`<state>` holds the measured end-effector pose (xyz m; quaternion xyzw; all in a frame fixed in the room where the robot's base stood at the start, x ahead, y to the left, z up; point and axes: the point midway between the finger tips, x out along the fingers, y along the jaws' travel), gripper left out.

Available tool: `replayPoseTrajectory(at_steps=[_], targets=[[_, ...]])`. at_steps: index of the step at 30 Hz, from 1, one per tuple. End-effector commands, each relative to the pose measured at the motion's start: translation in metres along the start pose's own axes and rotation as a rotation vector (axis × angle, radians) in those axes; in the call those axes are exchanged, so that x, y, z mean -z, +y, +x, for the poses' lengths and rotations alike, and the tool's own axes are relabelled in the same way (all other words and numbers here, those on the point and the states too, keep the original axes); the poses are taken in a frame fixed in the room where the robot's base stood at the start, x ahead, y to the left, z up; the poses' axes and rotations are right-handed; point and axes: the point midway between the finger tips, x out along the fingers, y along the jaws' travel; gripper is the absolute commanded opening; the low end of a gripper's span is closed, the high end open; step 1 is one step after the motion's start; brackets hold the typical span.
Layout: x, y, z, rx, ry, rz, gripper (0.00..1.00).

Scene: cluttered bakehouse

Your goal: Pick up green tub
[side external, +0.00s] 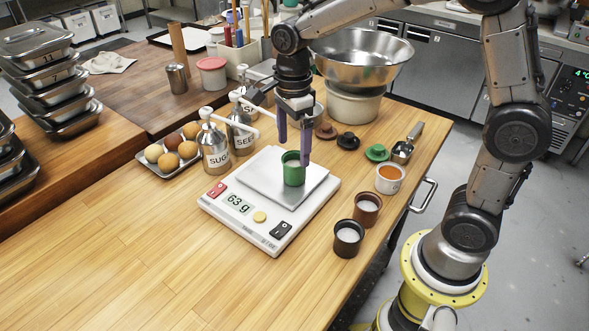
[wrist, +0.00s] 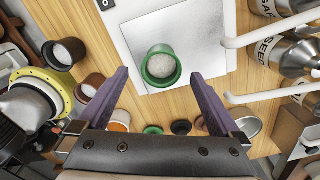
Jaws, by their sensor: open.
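The green tub (side external: 293,170) stands upright on the metal plate of the white kitchen scale (side external: 222,212), whose display reads 63 g. In the wrist view the green tub (wrist: 161,66) is seen from above, with white contents inside. My gripper (side external: 293,144) is open, its purple fingers pointing down at the tub's level or slightly above. In the wrist view my gripper (wrist: 160,80) has its fingers apart to the left and right, with the tub between and slightly beyond the tips. I cannot tell that either finger touches the tub.
A brown tub (side external: 367,209), a black tub (side external: 348,239) and a white tub with orange contents (side external: 390,179) stand right of the scale. Dispenser bottles (side external: 214,149) and an egg tray (side external: 160,172) stand left. A steel bowl (side external: 361,60) is behind. The front table is clear.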

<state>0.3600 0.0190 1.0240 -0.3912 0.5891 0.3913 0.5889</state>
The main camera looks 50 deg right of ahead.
Motion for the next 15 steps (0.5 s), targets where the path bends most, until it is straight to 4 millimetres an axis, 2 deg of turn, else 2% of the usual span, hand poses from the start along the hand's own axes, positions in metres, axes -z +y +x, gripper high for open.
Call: replayPoseTrajectory(at_steps=[7, 15], targets=[[0.002, 0.0, 0.018, -0.003, 0.001, 0.0, 1.0], [0.005, -0.003, 0.054, -0.002, 0.001, -0.001, 1.0]])
